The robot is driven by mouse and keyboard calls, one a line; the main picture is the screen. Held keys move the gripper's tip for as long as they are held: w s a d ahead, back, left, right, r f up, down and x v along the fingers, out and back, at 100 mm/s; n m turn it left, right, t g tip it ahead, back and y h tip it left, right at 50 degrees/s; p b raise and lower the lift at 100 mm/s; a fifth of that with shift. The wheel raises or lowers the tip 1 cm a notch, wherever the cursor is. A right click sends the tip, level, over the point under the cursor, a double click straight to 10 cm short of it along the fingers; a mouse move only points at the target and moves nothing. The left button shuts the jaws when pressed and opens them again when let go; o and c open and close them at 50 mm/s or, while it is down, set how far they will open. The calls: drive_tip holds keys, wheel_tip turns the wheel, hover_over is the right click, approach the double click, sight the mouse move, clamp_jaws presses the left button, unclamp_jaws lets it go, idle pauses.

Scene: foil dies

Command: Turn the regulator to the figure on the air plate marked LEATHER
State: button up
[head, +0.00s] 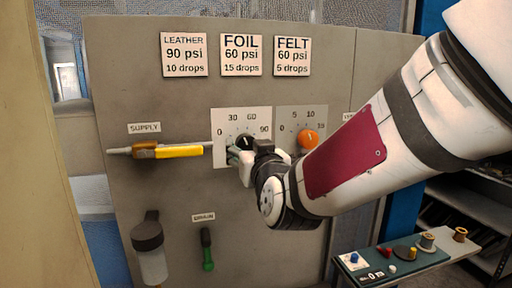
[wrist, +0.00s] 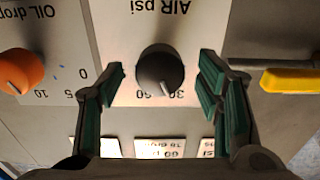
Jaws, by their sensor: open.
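The LEATHER plate (head: 184,54) is at the top left of the grey panel and reads 90 psi, 10 drops. The regulator is a black knob (wrist: 160,72) on the white air dial plate (head: 221,118), marked 0, 30, 60 and 90. In the wrist view the picture is upside down, and the knob's pale pointer line seems to lie on the 30–60 side, nearer 30. My gripper (head: 240,153) is at the knob. Its green-padded fingers (wrist: 162,80) are open, one on each side of the knob, with gaps visible. My gripper partly hides the knob in the head view.
The orange oil knob (head: 308,140) is close on the right. The supply valve with its yellow lever (head: 180,152) is on the left. A green-handled drain valve (head: 207,250) and a cylindrical fitting (head: 149,250) are below. A bench (head: 440,256) with small parts stands at lower right.

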drive_tip(key=shift+x, duration=1.2)
drive_tip(key=c, duration=1.2)
